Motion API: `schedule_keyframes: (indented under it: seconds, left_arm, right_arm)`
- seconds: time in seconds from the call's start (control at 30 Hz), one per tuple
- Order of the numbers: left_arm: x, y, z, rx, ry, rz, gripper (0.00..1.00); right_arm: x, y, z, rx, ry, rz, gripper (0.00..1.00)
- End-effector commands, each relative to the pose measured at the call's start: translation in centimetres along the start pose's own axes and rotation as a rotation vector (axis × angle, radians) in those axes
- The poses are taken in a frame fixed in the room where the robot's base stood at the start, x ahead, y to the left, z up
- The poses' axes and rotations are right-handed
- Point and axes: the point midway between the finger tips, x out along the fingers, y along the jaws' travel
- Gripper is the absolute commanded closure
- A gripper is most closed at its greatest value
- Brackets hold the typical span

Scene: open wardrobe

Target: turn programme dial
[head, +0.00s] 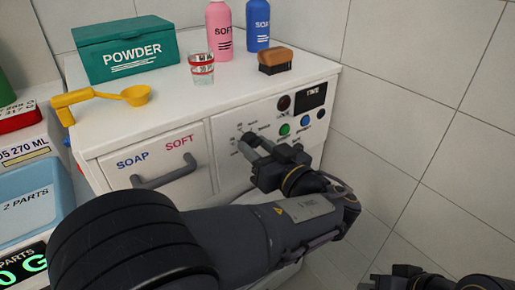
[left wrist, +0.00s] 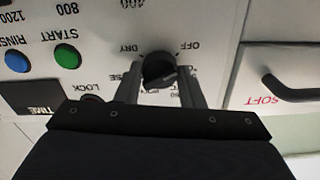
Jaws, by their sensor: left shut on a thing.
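The programme dial (head: 250,138) is a dark round knob on the white washing machine's front panel, ringed by small printed labels. In the left wrist view the dial (left wrist: 157,70) sits between my left gripper's two fingers, with labels such as OFF and DRY around it. My left gripper (head: 256,147) is shut on the dial, its body hiding part of the panel below. My right gripper (head: 400,280) shows only partly at the bottom right of the head view, away from the machine; its fingers cannot be made out.
Green and blue buttons (head: 284,130) and a TIME display (head: 312,96) lie right of the dial. The SOAP/SOFT drawer (head: 160,165) is left. On top stand a POWDER box (head: 127,45), a glass (head: 201,68), two bottles (head: 218,30), a brush (head: 275,60) and a yellow scoop (head: 136,95).

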Motion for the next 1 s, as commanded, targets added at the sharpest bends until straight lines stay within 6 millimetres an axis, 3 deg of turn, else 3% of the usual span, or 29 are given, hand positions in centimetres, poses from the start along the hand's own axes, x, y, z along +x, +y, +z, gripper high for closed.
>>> schedule_keyframes:
  seconds: [0.47, 1.0]
  left_arm:
    - [0.0, 0.0, 0.0, 0.43, -0.001, -0.001, 0.88]
    - [-0.1, 0.0, -0.2, 0.945, -0.001, 0.001, 0.88]
  right_arm:
    - [0.5, 0.2, 0.3, 0.0, 0.0, 0.0, 1.0]
    - [-1.1, -0.5, -0.5, 0.0, 0.0, 0.0, 1.0]
